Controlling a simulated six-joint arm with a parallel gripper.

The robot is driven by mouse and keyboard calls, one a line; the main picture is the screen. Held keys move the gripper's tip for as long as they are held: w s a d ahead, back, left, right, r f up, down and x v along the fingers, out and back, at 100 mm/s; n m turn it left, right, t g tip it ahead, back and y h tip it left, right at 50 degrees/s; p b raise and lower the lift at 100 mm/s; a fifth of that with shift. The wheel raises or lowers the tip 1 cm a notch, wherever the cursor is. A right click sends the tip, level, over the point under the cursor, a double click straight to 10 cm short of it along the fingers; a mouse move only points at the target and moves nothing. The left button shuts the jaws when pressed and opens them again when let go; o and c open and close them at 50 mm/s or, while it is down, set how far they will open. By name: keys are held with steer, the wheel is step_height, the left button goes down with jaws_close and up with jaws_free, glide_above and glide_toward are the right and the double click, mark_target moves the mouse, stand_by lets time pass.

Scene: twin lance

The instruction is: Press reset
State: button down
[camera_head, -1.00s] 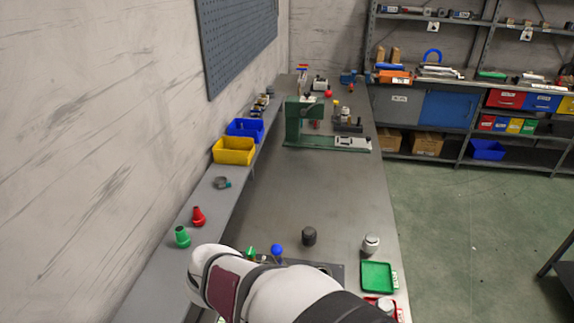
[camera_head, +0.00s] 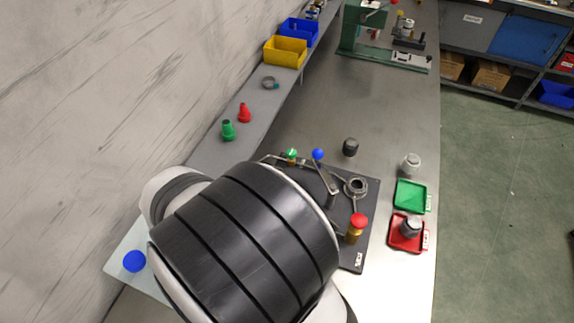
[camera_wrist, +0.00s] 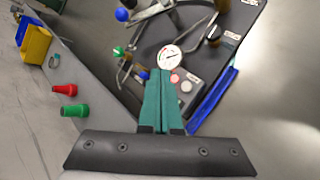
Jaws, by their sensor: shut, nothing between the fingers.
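My gripper (camera_wrist: 160,76) has two teal fingers, pressed together and empty in the wrist view. The tips are beside a grey box with a round white gauge (camera_wrist: 171,57). Two small round buttons, a pinkish one (camera_wrist: 174,78) and a paler one (camera_wrist: 186,87), sit on the box just right of the tips. I cannot read which is reset, nor tell whether the tips touch the box. In the head view my arm hides the gripper, box and buttons. The black base plate (camera_head: 352,258) of the rig shows right of my arm.
A blue ball knob (camera_head: 318,154), green knob (camera_head: 292,153) and red-topped brass valve (camera_head: 359,222) rise from the rig. Green (camera_head: 405,200) and red (camera_head: 398,240) trays stand to its right. Red (camera_head: 244,112) and green (camera_head: 228,130) cones stand on the left ledge. The bench behind is mostly clear.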

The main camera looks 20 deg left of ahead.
step_height(320, 180, down, 8)
steer(key=shift+r, duration=0.25)
stand_by(2.0)
steer(key=shift+f, duration=0.4)
steer(key=shift+f, duration=0.4)
stand_by(0.6)
steer(key=shift+r, duration=0.85)
step_height(320, 180, up, 5)
stand_by(0.5)
